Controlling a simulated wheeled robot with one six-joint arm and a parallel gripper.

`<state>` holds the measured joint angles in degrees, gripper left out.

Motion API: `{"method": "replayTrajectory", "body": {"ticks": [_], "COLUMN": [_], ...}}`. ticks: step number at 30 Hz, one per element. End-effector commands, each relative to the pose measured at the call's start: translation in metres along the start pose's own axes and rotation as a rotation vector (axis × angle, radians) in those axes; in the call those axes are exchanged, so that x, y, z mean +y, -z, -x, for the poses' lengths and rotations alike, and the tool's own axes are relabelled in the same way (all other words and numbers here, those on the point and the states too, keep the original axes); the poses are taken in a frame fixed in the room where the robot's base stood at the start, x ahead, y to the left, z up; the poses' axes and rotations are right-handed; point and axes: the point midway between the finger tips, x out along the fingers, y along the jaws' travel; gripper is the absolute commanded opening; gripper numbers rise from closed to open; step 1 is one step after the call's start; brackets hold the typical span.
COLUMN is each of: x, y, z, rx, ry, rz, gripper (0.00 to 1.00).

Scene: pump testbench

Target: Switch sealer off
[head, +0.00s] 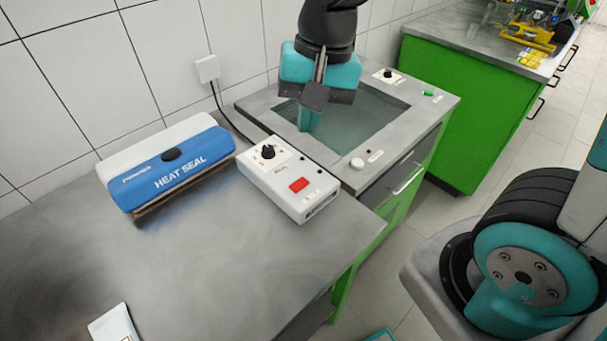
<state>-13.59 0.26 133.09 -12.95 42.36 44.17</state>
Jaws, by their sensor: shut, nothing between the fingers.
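The heat sealer (172,165) is a blue and white unit marked HEAT SEAL, lying on the grey bench at the left. A black cable runs from near the box to a wall socket. My gripper (308,122) points down over the recessed basin behind and right of the box, apart from box and sealer. It is shut and empty. The exact setting of the switch and knob is too small to tell.
The basin unit (425,112) has a black knob, a green button and a white button (357,164) on its rim. A green cabinet (468,125) holds a yellow tool rack. A white pouch (113,325) lies at the bench front. The bench middle is clear.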

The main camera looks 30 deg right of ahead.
Motion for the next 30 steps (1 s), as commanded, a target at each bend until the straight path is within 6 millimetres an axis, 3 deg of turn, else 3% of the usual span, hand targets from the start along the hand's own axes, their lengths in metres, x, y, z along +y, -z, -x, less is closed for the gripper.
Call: {"method": "replayTrajectory", "body": {"ticks": [1, 6, 12, 26, 30], "x": [0.002, 0.009, 0.015, 0.016, 0.018], "y": [0.018, 0.063, 0.089, 0.094, 0.094], "z": [-0.017, -0.046, -0.064, -0.067, -0.078], "rx": [0.008, 0.06, 0.108, 0.118, 0.116], "ry": [-0.029, -0.098, -0.135, -0.141, -0.144], "rz": [-0.139, -0.558, -0.829, -0.881, -0.881], "gripper": [0.0, 0.0, 0.0, 0.0, 0.0]}}
